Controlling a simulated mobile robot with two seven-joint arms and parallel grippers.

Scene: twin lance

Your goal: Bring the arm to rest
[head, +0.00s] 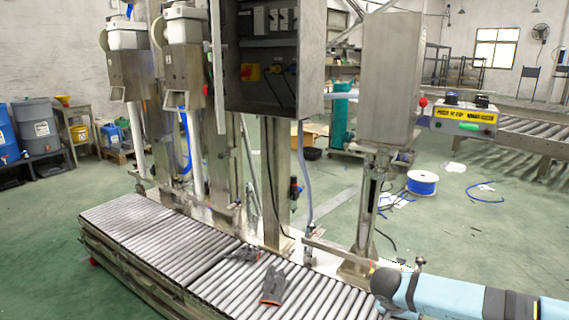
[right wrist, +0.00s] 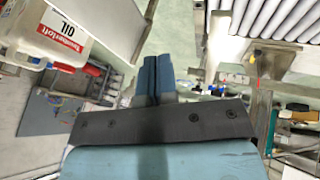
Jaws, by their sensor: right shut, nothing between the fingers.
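My right gripper (right wrist: 158,75) shows in the right wrist view. Its two blue fingers lie side by side, shut, with nothing between them. In the head view my light blue right arm (head: 445,295) reaches in from the lower right corner, beside the right end of the conveyor; I cannot make out its fingers there. My left arm and gripper are not in view.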

